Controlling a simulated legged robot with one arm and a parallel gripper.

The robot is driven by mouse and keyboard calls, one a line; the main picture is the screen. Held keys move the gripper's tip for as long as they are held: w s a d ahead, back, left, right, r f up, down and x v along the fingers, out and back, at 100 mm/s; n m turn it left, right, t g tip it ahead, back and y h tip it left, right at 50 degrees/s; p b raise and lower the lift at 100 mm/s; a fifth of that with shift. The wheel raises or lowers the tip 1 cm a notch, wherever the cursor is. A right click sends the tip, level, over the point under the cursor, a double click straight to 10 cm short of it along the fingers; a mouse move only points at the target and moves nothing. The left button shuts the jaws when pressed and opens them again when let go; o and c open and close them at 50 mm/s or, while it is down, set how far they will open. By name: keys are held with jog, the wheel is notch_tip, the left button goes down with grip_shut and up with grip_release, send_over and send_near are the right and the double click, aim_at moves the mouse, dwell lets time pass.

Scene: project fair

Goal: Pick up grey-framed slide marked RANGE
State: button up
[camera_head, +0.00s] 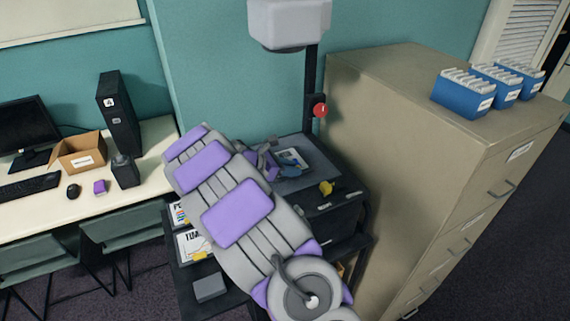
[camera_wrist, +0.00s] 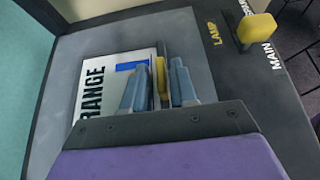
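The slide marked RANGE (camera_wrist: 92,88) lies on the dark grey top of the projector cart (camera_wrist: 210,75). In the wrist view it has a white face, bold black letters and a blue mark, partly hidden by my fingers. In the head view the slide (camera_head: 291,157) shows beyond my gripper (camera_head: 264,160). In the wrist view my gripper (camera_wrist: 160,75) is over the slide's right part. Its two blue-grey fingers stand a little apart, with a narrow yellow and grey strip between them. Contact with that strip is not clear.
A yellow knob (camera_wrist: 257,30) stands beside the words LAMP and MAIN. The projector's post and red knob (camera_head: 319,110) rise behind the stage. A tan filing cabinet (camera_head: 400,130) stands close on the right, a white desk (camera_head: 140,140) on the left. More framed slides (camera_head: 193,246) sit lower left.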

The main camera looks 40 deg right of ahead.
jog(key=shift+a, duration=0.1)
grip_shut()
